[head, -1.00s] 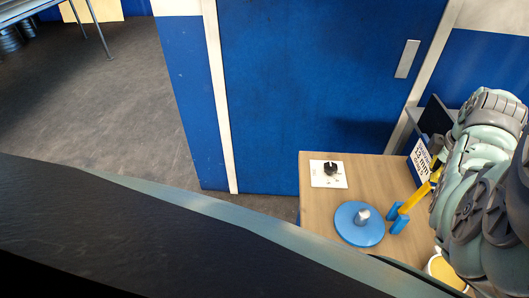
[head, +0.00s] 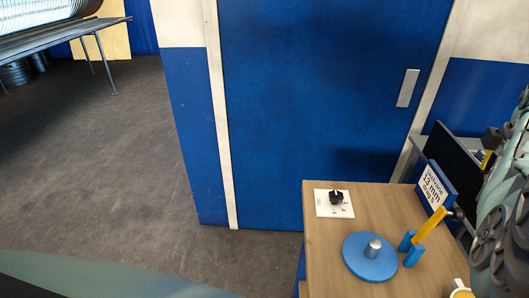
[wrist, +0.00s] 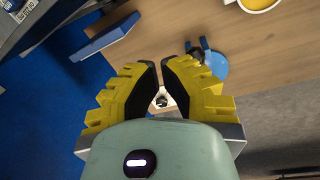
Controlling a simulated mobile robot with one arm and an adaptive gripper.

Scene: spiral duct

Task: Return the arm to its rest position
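My arm (head: 505,200) shows at the right edge of the head view, folded beside the wooden table (head: 325,255) and partly cut off by the frame. My gripper (wrist: 160,64) shows in the wrist view with yellow stepped fingers and black pads. Its fingertips are close together with a narrow gap between them, and nothing is held. The gripper hangs above the table and the wrist camera looks past the fingers at the tabletop. The gripper's fingers cannot be made out clearly in the head view.
The table holds a white plate with a black knob (head: 336,199), a blue disc with a metal peg (head: 370,257), a yellow-handled tool (head: 429,224) in a blue stand and a sign (head: 434,187). A blue door (head: 320,100) stands behind. The floor at left (head: 100,170) is clear.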

